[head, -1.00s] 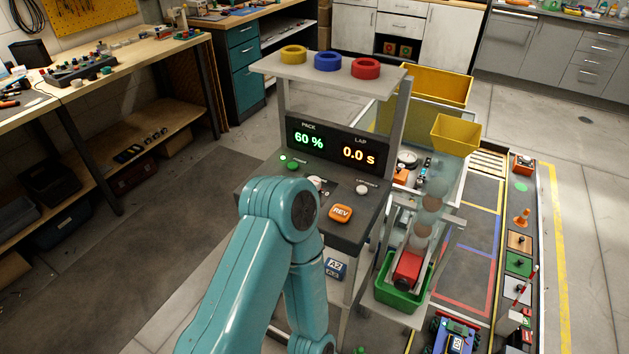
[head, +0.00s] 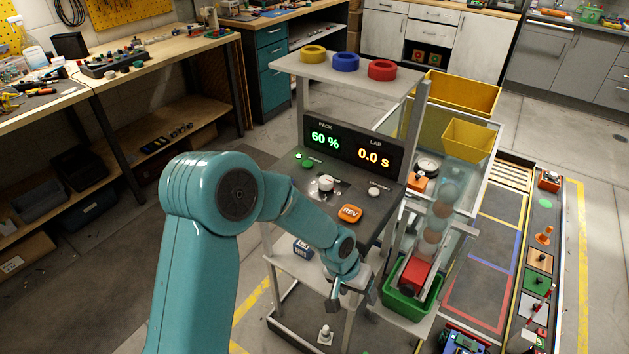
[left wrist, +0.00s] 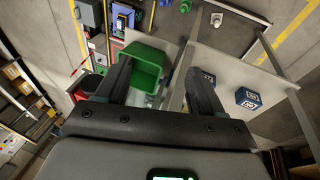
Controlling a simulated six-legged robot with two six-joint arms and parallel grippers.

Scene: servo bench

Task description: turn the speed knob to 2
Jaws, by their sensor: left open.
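The control panel (head: 290,185) has a dark sloping top with a white knob (head: 325,184) on a light dial plate, most likely the speed knob. The dial's marks and the knob's pointing are too small to read. A display (head: 352,146) above reads 60 % and 0.0 s. My left gripper (head: 347,292) hangs in front of the panel, below and to the right of the knob, apart from it. In the left wrist view its jaws (left wrist: 158,70) are spread and empty, with a green bin (left wrist: 150,62) beyond them. My right gripper is in neither view.
An orange REV button (head: 350,213) and a second white knob (head: 373,192) sit near the dial. A shelf (head: 345,72) with yellow, blue and red rings stands above the display. A green bin (head: 400,305) with a red block stands to the gripper's right.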

